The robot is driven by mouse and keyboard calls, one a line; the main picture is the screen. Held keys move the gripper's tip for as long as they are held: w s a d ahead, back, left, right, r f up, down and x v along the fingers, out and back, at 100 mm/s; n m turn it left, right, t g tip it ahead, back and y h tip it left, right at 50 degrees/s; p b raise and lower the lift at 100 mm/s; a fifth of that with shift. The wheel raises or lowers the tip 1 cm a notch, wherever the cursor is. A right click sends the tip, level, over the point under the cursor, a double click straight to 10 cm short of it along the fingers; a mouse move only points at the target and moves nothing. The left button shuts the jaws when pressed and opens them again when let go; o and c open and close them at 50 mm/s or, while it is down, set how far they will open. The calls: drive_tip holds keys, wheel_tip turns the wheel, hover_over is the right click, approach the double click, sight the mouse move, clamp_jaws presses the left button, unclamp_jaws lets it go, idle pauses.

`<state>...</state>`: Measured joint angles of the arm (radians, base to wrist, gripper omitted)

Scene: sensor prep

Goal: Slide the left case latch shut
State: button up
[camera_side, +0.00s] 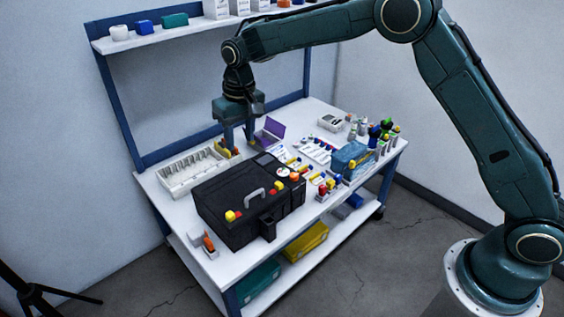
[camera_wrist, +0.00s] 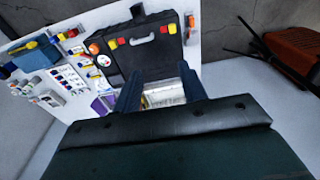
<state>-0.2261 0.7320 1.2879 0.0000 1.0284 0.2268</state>
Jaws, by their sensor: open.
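The black case (camera_side: 240,178) lies closed on the bench, with a grey handle (camera_side: 254,193) on its top. A yellow-and-red latch (camera_side: 233,215) sits at the left in the side view; it shows right of the handle in the wrist view (camera_wrist: 169,29). Another yellow-and-red latch (camera_side: 288,174) sits toward the other end, left of the handle in the wrist view (camera_wrist: 117,42). Whether either latch is shut is too small to tell. My gripper (camera_side: 239,147) points down, open, behind the case and apart from both latches. Nothing shows held between its fingers (camera_wrist: 161,90).
A white compartment tray (camera_side: 190,171) stands behind the case, near my gripper. A small white holder with an orange item (camera_side: 208,244) stands at the case's front left.

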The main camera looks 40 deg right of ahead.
drive_tip(key=g, duration=0.1)
hover_over(230, 214)
wheel_tip(230, 214, down, 12)
drive_tip(key=f, duration=0.1)
drive_tip(key=shift+r, duration=0.25)
drive_tip(key=shift+f, duration=0.1)
wheel_tip(230, 214, down, 14)
drive_tip(key=shift+r, duration=0.2)
clamp_jaws()
